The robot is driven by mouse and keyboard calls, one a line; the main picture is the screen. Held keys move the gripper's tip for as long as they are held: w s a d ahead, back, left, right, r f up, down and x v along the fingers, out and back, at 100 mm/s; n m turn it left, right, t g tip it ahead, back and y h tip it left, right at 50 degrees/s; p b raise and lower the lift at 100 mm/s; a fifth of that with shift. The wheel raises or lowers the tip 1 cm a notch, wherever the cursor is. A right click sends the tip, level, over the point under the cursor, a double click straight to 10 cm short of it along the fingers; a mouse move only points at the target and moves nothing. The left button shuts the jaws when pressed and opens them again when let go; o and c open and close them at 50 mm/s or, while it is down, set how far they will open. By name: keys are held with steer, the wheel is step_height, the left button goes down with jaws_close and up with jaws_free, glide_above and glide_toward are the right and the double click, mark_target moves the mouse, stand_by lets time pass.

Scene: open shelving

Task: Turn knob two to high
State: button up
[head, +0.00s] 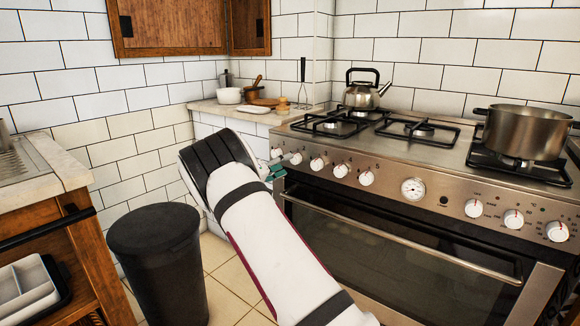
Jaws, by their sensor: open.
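The steel stove (450,170) carries a row of white knobs with red marks along its front panel. The leftmost knob (276,153) and the second knob from the left (296,158) are at the panel's left end, close to my gripper. Any knob numbers are too small to read, and the second knob's exact setting is unclear. My gripper (276,171) shows small and teal-tipped beyond my white arm, just in front of and below these two knobs. It is open, with nothing seen between its fingers. Whether it touches a knob cannot be told. My arm's wrist hides part of it.
A kettle (362,94) and a large pot (525,132) stand on the burners. The oven door handle (400,243) runs below the knobs. A dark bin (157,265) stands left of my arm, beside a wooden counter (75,245). Tiled floor is clear between bin and stove.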

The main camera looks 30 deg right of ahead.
mark_target(293, 160)
steer(key=shift+b+x, duration=0.35)
steer(key=shift+x, duration=1.7)
steer(key=shift+c, duration=0.3)
